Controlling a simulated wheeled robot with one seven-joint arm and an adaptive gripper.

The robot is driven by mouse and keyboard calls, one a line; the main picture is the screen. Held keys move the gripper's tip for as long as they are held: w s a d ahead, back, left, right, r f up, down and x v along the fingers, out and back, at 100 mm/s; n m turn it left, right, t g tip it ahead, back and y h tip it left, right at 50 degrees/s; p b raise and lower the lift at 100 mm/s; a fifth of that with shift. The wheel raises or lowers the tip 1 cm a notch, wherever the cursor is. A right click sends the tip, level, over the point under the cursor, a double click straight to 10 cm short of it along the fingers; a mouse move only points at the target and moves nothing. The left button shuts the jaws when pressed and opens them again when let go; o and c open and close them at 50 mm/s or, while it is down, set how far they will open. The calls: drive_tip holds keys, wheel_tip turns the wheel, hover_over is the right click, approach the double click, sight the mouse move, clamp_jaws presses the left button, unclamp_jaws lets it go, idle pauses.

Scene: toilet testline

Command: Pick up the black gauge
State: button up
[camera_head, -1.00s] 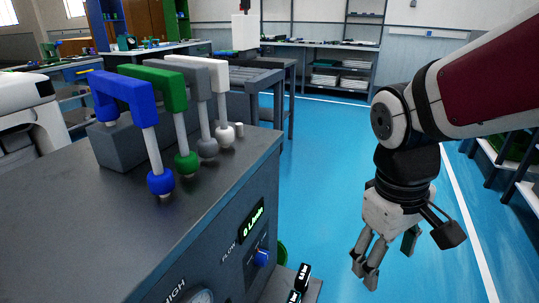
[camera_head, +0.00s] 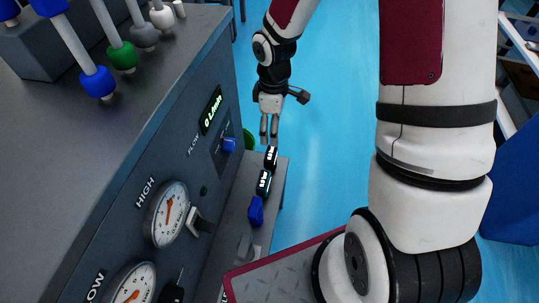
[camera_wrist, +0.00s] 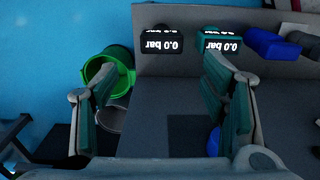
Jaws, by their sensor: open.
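The black gauge (camera_head: 271,158) lies on a low grey shelf (camera_head: 233,216) beside the machine, at its far end in the head view. In the wrist view the black gauge (camera_wrist: 162,42) shows a "0.0 bar" display, upper middle. A teal gauge (camera_head: 264,183), also reading "0.0 bar" in the wrist view (camera_wrist: 220,43), sits next to it. My gripper (camera_head: 269,139) points down just beyond the black gauge in the head view. Its fingers (camera_wrist: 160,82) are spread in the wrist view with nothing between them, and the black gauge shows beyond the gap.
A blue part (camera_head: 256,211) lies on the shelf past the teal gauge. A green bucket (camera_wrist: 110,72) stands on the floor by the shelf. The machine panel (camera_head: 185,165), with round dials and a blue knob (camera_head: 229,144), rises on the left.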

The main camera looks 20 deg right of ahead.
sight(271, 153)
wheel_tip(271, 153, down, 8)
drive_tip(key=b, duration=0.3)
drive_tip(key=shift+a+f+b, duration=0.15)
drive_tip(key=shift+f+b, duration=0.75)
drive_tip(key=shift+f, duration=0.45)
drive_tip(key=shift+a+f+b, duration=0.1)
drive_tip(key=shift+f+b, duration=0.75)
drive_tip(key=shift+f, duration=0.45)
drive_tip(key=shift+r, duration=0.1)
drive_tip(key=shift+c, duration=0.3)
drive_tip(key=c, duration=0.9)
